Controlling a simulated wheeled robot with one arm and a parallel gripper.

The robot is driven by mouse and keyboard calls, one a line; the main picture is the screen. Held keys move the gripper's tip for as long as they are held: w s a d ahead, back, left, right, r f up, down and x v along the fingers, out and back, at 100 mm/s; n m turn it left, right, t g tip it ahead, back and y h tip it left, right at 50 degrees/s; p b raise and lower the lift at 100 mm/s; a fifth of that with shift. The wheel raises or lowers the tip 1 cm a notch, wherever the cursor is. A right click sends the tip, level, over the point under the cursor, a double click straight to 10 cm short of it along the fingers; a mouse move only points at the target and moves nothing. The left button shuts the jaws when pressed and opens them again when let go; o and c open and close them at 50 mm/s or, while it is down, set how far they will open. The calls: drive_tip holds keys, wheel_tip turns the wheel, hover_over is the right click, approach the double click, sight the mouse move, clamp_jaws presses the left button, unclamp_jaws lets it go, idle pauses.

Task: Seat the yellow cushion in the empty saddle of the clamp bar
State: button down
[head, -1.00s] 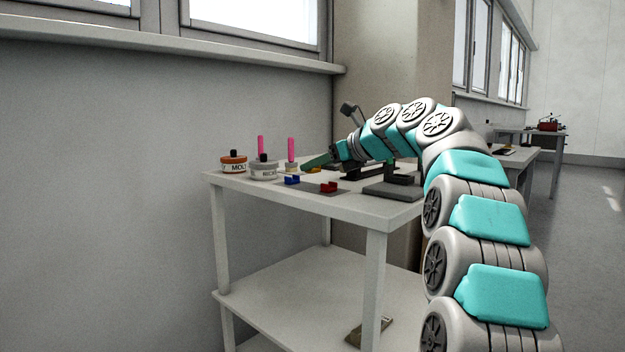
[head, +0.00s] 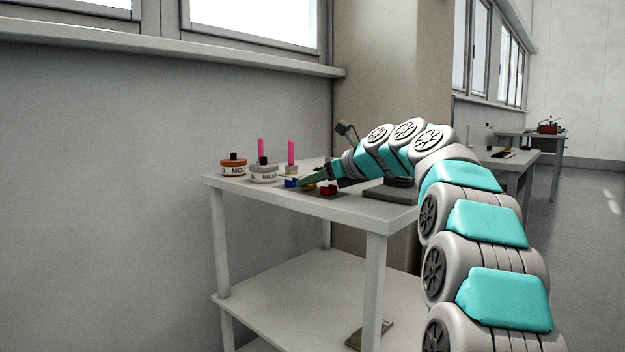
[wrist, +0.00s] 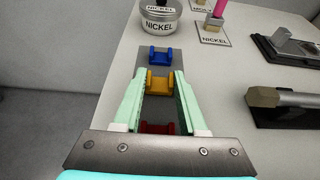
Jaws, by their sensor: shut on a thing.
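The yellow cushion (wrist: 159,82) is a small U-shaped block on a grey mat (wrist: 152,103). My gripper (wrist: 160,84) is shut on it, with a pale green finger on each side. Whether the cushion touches the mat is unclear. In the head view my gripper (head: 311,182) is low over the table. A blue cushion (wrist: 160,56) sits just beyond the yellow one, and a red cushion (wrist: 158,128) is nearer the wrist, partly hidden by my gripper's body. I cannot make out the clamp bar or its empty saddle for certain.
A NICKEL tin (wrist: 160,22) stands beyond the mat; a second tin (head: 233,166) is beside it. Pink-topped sticks (head: 291,155) stand behind. At right in the wrist view are a dark fixture with a hex-ended bar (wrist: 285,98) and a black tray (wrist: 283,50).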

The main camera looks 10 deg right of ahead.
drive_tip(key=shift+f, duration=0.15)
drive_tip(key=shift+c, duration=2.3)
unclamp_jaws()
drive_tip(key=shift+f+b, duration=0.2)
drive_tip(key=shift+b, duration=0.8)
